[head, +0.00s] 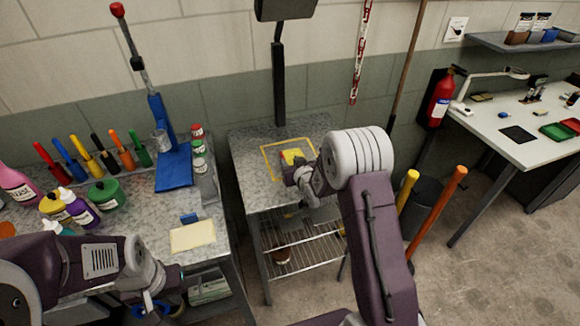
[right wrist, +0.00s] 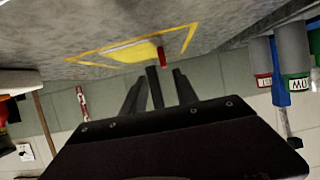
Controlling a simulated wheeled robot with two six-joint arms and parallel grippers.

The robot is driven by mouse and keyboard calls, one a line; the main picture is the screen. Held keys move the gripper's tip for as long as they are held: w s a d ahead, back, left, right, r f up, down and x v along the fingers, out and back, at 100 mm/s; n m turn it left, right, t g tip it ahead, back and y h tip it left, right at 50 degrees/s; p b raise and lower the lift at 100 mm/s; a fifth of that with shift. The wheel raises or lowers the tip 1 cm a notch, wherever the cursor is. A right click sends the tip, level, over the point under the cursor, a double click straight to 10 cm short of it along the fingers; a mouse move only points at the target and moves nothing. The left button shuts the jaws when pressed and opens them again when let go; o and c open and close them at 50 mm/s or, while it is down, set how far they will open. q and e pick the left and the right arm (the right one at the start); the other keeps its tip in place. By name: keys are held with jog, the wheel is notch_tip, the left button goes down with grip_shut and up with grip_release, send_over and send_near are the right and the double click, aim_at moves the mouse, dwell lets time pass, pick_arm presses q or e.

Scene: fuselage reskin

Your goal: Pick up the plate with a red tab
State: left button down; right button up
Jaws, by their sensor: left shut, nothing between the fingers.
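A yellow plate (head: 292,156) lies inside a yellow outlined square on the speckled middle table. In the right wrist view, the plate (right wrist: 130,53) shows a small red tab (right wrist: 163,57) on its edge. My right gripper (head: 293,174) is low over the table beside the plate and partly covers it in the head view. Its dark fingers (right wrist: 160,78) point toward the tab, close to it; contact and finger opening cannot be made out. My left gripper (head: 170,279) is shut and empty at the lower left, near the left table's front edge.
The left bench holds bottles, screwdrivers, a blue stand (head: 173,165) and a cream pad (head: 192,235). A dark post (head: 279,85) rises behind the middle table. A bin with orange and yellow poles (head: 437,213) stands right of it.

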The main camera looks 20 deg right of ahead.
aim_at(283, 156)
jog(key=w, duration=0.1)
jog(key=w+a, duration=0.1)
jog(key=shift+w+a+f+p, duration=0.15)
jog(key=shift+w+a+p, duration=0.1)
jog(key=shift+w+p, duration=0.05)
jog(key=x, duration=0.5)
jog(key=shift+w+d+f+p, duration=0.2)
jog(key=shift+w+f+p, duration=0.05)
jog(key=shift+f+p, duration=0.15)
grip_shut()
